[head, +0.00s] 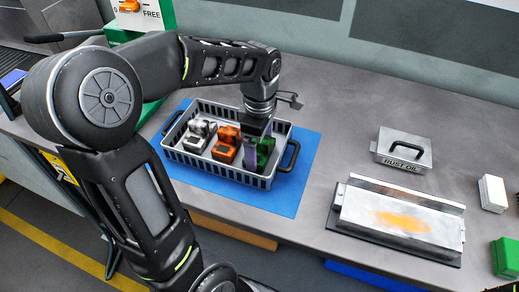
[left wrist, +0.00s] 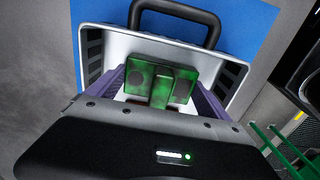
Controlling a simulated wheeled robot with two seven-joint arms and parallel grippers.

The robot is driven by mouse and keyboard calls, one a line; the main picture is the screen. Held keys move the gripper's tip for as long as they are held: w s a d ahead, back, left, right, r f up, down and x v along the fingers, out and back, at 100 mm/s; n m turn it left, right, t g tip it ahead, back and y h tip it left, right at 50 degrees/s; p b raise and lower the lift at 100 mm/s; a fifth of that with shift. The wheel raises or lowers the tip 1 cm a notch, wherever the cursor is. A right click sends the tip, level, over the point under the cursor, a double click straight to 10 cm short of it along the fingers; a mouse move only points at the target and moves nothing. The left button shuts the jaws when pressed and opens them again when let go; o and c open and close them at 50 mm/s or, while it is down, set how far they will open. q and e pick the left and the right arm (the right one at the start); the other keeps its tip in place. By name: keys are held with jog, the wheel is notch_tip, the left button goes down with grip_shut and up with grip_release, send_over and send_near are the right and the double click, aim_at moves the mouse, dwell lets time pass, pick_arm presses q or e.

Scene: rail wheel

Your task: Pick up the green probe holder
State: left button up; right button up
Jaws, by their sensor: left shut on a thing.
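The green probe holder (head: 266,149) is at the right end of a grey basket (head: 215,178) in the head view. My left gripper (head: 256,146) reaches down into the basket from above, with its purple fingers on the holder. In the left wrist view the green holder (left wrist: 161,82) sits between the two purple fingers (left wrist: 160,95), which are shut on it. The basket's end wall and black handle (left wrist: 176,12) show beyond it. Whether the holder touches the basket floor cannot be told. My right gripper is not clearly seen.
An orange holder (head: 226,147) and a white holder (head: 197,133) stand left of the green one. The basket rests on a blue mat (head: 296,183). Bare table lies between.

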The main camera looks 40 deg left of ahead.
pick_arm(q)
jog(key=shift+r, duration=0.1)
notch_tip(320, 180, up, 10)
jog(key=shift+f+b, duration=0.1)
jog(key=shift+b, duration=0.2)
dwell(0.3)
dwell(0.6)
